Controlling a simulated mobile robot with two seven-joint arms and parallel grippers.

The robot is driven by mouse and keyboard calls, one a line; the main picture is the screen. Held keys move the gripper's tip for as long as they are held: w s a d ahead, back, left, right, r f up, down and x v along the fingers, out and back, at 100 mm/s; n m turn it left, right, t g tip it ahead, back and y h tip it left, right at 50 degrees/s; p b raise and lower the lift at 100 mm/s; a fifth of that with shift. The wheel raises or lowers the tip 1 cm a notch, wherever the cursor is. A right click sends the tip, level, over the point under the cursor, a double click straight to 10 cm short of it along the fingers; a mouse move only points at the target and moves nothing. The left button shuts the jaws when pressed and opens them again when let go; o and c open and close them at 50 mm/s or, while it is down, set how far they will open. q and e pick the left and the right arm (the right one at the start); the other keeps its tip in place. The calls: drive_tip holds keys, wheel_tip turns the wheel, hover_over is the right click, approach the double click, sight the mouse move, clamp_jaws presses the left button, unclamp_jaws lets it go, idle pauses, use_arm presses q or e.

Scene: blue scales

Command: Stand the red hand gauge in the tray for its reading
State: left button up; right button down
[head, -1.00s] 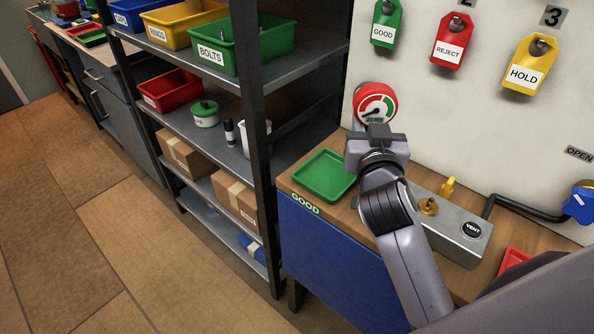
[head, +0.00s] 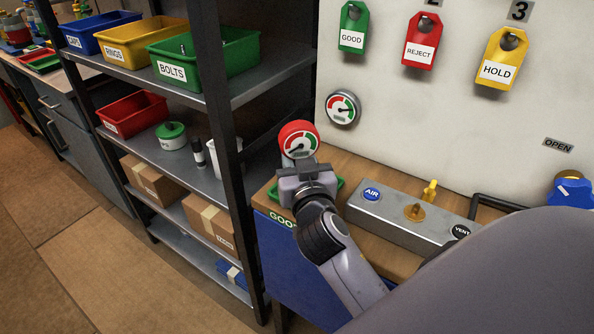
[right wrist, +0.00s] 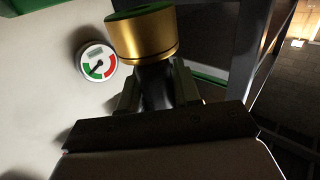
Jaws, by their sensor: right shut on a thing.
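The red hand gauge (head: 298,141) is upright with its dial facing me in the head view. My right gripper (head: 304,170) is shut on its lower part and holds it up over the green tray (head: 341,184). The gripper and arm hide most of the tray; only bits of its rim show. In the right wrist view the gauge's brass body (right wrist: 147,38) rises above the jaws, which close on a dark stem. I cannot tell how high the gauge is above the tray. My left gripper is in no view.
A wall gauge (head: 343,107) hangs behind, right of the held gauge. A grey valve block (head: 385,216) with AIR and VENT buttons and a yellow lever stands right of the tray. A dark shelf post (head: 215,110) is close on the left. Tags hang above.

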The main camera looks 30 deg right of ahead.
drive_tip(key=shift+f, duration=1.35)
drive_tip(key=shift+b, duration=0.3)
drive_tip(key=shift+f, duration=0.2)
drive_tip(key=c, duration=0.8)
unclamp_jaws()
